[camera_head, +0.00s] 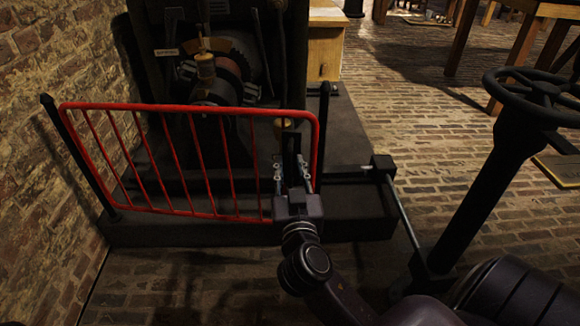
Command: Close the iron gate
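The iron gate (190,106) is a red tubular frame with several thin upright bars. It stands in front of the dark machine, with its left end at a black post (75,150) by the brick wall. Its rounded right end appears close to another dark post (323,120); I cannot tell whether they touch. My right gripper (291,150) points away from me at the lower right part of the gate. It overlaps the bars in the view, so contact and finger opening are unclear. My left gripper is not in view.
The dark machine (215,70) stands on a low black platform (345,215) behind the gate. A black handwheel (540,92) on a slanted column stands at right. A brick wall (45,215) bounds the left. Open brick floor (420,110) lies at upper right, near wooden furniture.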

